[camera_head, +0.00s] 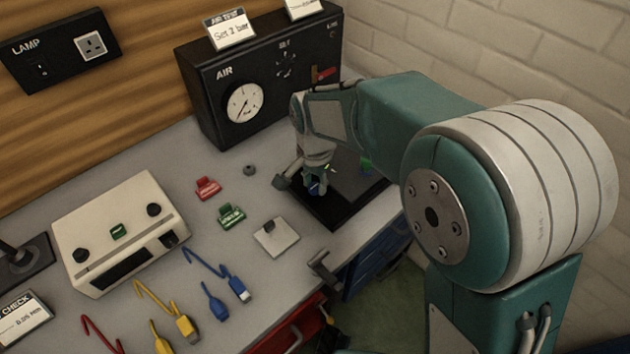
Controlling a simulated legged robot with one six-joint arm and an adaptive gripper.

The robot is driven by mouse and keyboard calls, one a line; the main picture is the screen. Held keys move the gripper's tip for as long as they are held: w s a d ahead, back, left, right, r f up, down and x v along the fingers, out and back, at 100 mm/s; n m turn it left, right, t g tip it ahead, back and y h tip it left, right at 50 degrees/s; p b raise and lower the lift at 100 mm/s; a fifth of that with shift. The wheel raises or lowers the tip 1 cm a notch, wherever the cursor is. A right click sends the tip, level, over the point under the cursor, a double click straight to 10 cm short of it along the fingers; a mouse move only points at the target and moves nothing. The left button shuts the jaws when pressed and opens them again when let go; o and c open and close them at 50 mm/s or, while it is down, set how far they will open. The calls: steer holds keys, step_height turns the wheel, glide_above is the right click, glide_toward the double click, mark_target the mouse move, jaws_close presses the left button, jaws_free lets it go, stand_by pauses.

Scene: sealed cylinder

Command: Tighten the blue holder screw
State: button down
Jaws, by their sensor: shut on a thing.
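My gripper (312,186) is at the end of my arm, pointing down over a black base (345,205) on the right of the bench. It is shut on a small blue part (314,189), which looks like the blue holder screw. Only a sliver of the blue shows between the fingers, with a small yellow-green spot near it.
The black AIR box (245,85) stands close behind my gripper. Left of the base are a white block (276,237), a green clip (231,217) and a red clip (207,188). A cream instrument box (118,233) and coloured leads (215,272) lie further left.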

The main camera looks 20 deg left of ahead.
mark_target(313, 185)
steer(key=shift+w+a+r, duration=0.1)
steer(key=shift+a+r, duration=0.1)
steer(key=shift+r, duration=0.05)
steer(key=shift+c, duration=1.9)
jaws_free()
steer(key=shift+f, duration=0.15)
step_height(313, 185, up, 12)
steer(key=shift+f, duration=0.1)
